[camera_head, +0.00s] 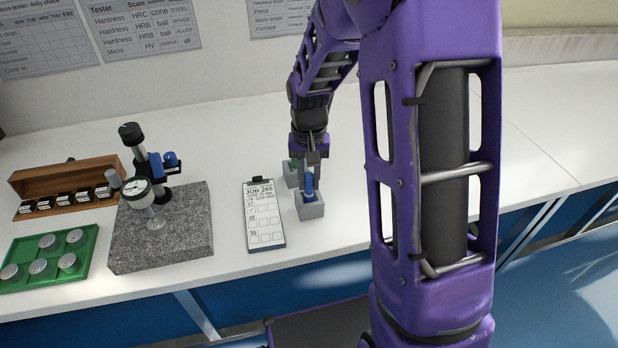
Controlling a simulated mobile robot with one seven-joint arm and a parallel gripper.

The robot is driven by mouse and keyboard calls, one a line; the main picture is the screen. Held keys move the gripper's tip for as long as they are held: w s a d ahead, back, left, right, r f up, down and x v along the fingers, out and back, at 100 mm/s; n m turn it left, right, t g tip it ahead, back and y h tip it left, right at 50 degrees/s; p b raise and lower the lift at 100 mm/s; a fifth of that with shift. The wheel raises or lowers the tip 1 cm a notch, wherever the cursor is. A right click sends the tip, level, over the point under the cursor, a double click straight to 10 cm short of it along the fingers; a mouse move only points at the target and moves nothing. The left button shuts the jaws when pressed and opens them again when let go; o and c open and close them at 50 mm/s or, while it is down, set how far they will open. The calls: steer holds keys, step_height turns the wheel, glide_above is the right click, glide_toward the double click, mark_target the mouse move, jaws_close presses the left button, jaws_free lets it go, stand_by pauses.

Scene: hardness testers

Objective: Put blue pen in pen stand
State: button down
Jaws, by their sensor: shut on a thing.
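The blue pen (309,187) is upright in my gripper (310,169), which points down and is shut on its upper part. The pen's lower end meets the top of a small grey block-shaped stand (311,210). I cannot tell whether the tip is inside it or just above it. A second grey block (291,176) stands just behind and to the left, partly hidden by my gripper, with a bit of green (295,162) at its top. I cannot tell which block is the pen stand.
A clipboard (264,215) lies just left of the stand. Further left are a granite plate (180,245) with a dial gauge (138,190), a wooden box (65,175) and a green tray (85,262) of metal discs. The white bench (235,135) is clear behind the clipboard.

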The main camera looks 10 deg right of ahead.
steer(key=shift+f+b, duration=0.5)
steer(key=shift+f, duration=0.35)
steer(key=c, duration=0.6)
jaws_free()
steer(key=shift+r, duration=0.1)
step_height(320, 180, up, 17)
steer(key=p, duration=0.2)
steer(key=shift+r+p, duration=0.15)
steer(key=shift+p, duration=0.25)
